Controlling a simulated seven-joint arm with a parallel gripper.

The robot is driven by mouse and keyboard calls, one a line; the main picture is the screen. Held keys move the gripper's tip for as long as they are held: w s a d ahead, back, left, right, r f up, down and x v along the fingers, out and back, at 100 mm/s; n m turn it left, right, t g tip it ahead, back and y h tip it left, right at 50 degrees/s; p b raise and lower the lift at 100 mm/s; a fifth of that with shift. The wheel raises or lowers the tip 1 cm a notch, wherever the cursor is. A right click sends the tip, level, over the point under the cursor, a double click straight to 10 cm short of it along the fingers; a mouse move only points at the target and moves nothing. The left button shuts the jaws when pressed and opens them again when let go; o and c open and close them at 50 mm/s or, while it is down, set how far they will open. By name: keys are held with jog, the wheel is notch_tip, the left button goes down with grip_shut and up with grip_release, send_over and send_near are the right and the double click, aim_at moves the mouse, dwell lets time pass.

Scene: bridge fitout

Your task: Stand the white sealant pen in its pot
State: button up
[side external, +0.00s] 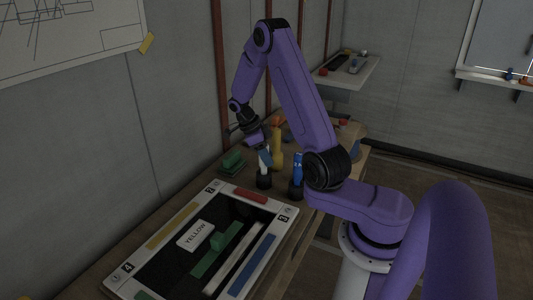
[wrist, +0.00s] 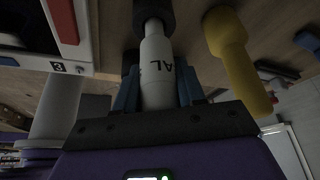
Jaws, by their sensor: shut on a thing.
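The white sealant pen (side external: 264,167) is upright, with its lower end at the mouth of a black pot (side external: 263,182) on the bench. In the wrist view the pen (wrist: 157,62), with dark letters "AL", narrows into the dark round pot (wrist: 152,11); how deep it sits is hidden. My gripper (side external: 265,155) is shut on the pen's upper part, with a blue-grey finger on each side in the wrist view (wrist: 157,92).
A blue pen (side external: 297,168) stands in a black holder to the right. A yellow bottle-shaped piece (side external: 277,150) stands close behind; green blocks (side external: 232,162) lie left. A white-framed board (side external: 120,279) with coloured bars and a "YELLOW" card (side external: 195,235) fills the front.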

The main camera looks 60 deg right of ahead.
jog(key=shift+f, duration=0.3)
dwell(0.4)
jog(key=o, duration=1.2)
jog(key=v, duration=1.7)
jog(key=shift+a+r, duration=0.1)
jog(key=shift+r, duration=0.15)
